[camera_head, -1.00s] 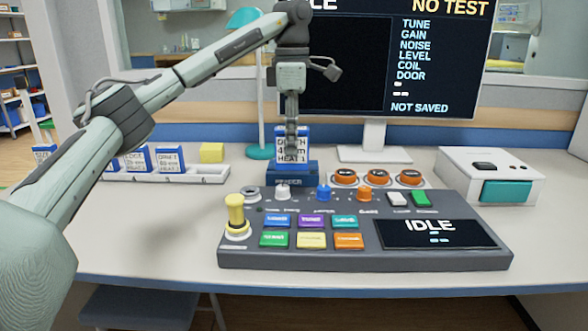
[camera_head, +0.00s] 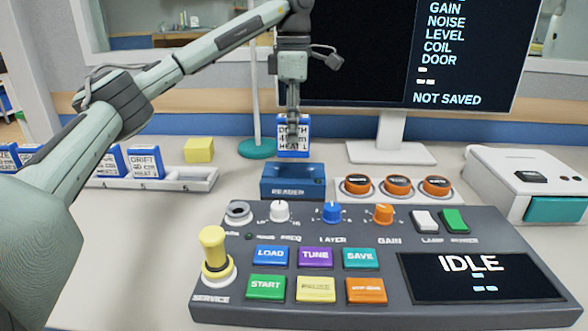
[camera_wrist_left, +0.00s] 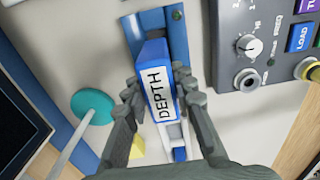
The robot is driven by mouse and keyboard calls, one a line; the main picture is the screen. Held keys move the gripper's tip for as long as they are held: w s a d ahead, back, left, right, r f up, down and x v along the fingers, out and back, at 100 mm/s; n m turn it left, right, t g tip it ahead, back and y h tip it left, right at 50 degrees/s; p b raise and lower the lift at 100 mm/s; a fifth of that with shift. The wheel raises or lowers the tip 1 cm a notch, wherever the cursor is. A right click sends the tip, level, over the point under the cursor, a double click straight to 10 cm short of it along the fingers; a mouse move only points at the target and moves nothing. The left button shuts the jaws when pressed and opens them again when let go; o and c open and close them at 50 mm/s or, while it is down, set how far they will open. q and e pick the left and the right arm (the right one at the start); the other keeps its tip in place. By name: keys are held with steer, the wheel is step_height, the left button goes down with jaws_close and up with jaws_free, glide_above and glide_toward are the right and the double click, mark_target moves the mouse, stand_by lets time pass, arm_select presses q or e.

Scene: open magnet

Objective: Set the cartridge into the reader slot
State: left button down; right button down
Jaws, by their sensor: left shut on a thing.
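My left gripper (camera_head: 292,128) is shut on a blue cartridge (camera_head: 293,149) with a white label; the fingers cover part of the label. In the left wrist view the fingers (camera_wrist_left: 160,105) grip both sides of the cartridge (camera_wrist_left: 156,80), which reads DEPTH. The blue reader (camera_head: 291,190) stands behind the control console, with its slot on top. The cartridge is upright, and its lower edge shows just above the reader's back edge; a narrow gap of table shows between them. The reader also shows in the left wrist view (camera_wrist_left: 141,32), partly hidden by the cartridge. My right gripper is out of view.
The console (camera_head: 385,290) fills the front, with a yellow plunger (camera_head: 213,250). A white rack (camera_head: 190,182) with several cartridges, a yellow block (camera_head: 199,150) and a teal lamp base (camera_head: 257,149) are left. Orange buttons (camera_head: 397,186) and a white box (camera_head: 520,175) are right.

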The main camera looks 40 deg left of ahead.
arm_select(q)
steer(key=shift+f, duration=3.6)
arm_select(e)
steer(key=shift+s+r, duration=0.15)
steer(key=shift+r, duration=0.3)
arm_select(q)
steer(key=shift+f, duration=0.15)
steer(key=c, duration=1.3)
jaws_free()
steer(key=shift+o, duration=0.2)
